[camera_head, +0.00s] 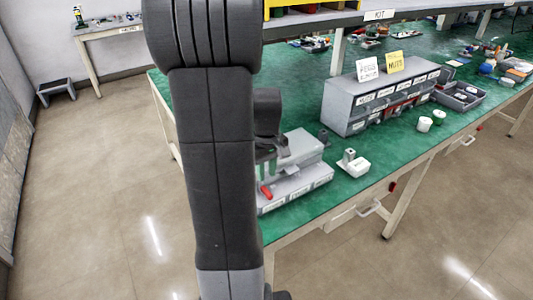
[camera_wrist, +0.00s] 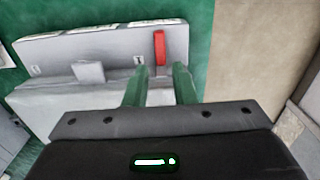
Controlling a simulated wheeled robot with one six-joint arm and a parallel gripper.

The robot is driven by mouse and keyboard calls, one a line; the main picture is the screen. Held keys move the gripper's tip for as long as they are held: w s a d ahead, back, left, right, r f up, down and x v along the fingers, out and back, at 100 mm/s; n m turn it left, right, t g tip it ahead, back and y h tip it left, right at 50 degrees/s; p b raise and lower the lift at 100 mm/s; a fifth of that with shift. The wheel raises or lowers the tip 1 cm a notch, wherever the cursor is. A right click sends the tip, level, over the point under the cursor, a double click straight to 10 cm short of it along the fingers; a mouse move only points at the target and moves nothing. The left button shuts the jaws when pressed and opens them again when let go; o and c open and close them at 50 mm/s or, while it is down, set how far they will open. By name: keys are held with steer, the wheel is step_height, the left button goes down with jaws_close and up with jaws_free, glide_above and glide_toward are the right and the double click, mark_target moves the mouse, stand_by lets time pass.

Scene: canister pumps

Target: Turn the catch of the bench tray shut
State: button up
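The bench tray (camera_head: 305,184) is a light grey box with labels along its front, on the green bench just right of my arm. Its red catch (camera_head: 266,192) shows at its left end. In the wrist view the tray (camera_wrist: 100,50) runs across the picture, and the catch (camera_wrist: 160,48) is a narrow red bar lying across its strip near the right end. My gripper (camera_wrist: 160,76) has two green fingers, apart with nothing held between them. The catch lies just beyond the fingertips, in line with the gap. My arm hides part of the tray in the head view.
A grey bin rack (camera_head: 350,104) with note cards stands behind the tray. A small white block (camera_head: 353,166) with a grey post is to the tray's right. White cups (camera_head: 425,124) stand farther right. A shelf edge (camera_head: 310,24) runs above the bench.

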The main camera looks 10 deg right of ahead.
mark_target(267, 190)
step_height(267, 190, up, 7)
stand_by(0.3)
steer(key=shift+f, duration=0.1)
step_height(267, 190, down, 14)
steer(key=shift+r, duration=0.1)
stand_by(0.6)
